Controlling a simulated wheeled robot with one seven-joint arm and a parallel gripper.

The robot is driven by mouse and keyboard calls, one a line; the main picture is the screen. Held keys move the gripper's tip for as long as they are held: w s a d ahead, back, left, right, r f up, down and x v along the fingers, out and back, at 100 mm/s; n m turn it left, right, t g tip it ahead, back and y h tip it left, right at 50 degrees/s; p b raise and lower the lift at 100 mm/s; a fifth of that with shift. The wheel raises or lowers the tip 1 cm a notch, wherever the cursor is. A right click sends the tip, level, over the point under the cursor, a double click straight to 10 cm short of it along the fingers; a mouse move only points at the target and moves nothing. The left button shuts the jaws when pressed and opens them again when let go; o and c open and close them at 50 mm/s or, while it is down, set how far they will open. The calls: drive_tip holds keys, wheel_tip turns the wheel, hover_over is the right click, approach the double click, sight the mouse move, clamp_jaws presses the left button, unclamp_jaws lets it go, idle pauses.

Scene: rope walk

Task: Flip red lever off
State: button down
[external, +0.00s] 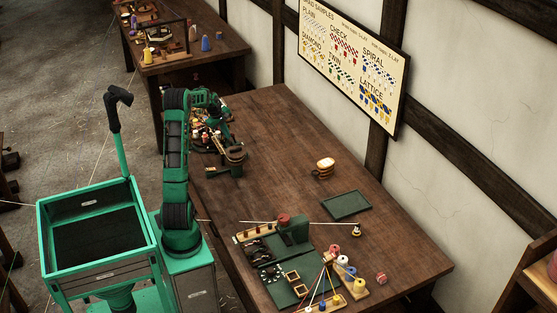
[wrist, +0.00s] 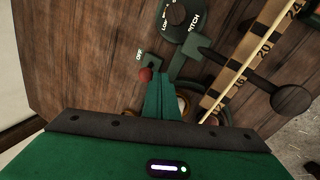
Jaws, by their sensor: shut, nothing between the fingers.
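In the wrist view, the red lever's round knob (wrist: 146,75) sits just left of my gripper's fingertips (wrist: 163,80). A dark green bracket-shaped mark and the word OFF (wrist: 139,55) lie just above the knob. My gripper is shut, its two green fingers side by side with nothing between them. I cannot tell whether the fingertips touch the knob, and the lever's shaft is not clear. In the external view, my arm reaches over the far end of the long table (external: 283,125), where the lever is too small to pick out.
In the wrist view, a round dark dial marked PITCH (wrist: 178,14) stands above the fingers. A dark arm with a round end (wrist: 291,97) crosses a numbered wooden scale (wrist: 247,65) to the right. In the external view, a tan coil (external: 325,167) and green tray (external: 346,205) lie mid-table.

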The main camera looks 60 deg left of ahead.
sight(233, 134)
drive_tip(key=w+g, duration=0.2)
drive_tip(key=w+r+g, duration=0.1)
drive_tip(key=g, duration=0.1)
drive_tip(key=shift+w+r, duration=0.15)
drive_tip(key=shift+w, duration=0.25)
drive_tip(key=shift+w+r, duration=0.1)
drive_tip(key=shift+w, duration=0.95)
drive_tip(key=shift+w+d+r, duration=0.1)
drive_tip(key=shift+w+d, duration=0.05)
drive_tip(key=shift+w, duration=0.15)
wheel_tip(233, 134, up, 9)
drive_tip(key=w, duration=0.1)
drive_tip(key=shift+w+d+r, duration=0.2)
drive_tip(key=shift+w, duration=0.05)
drive_tip(key=shift+d, duration=0.1)
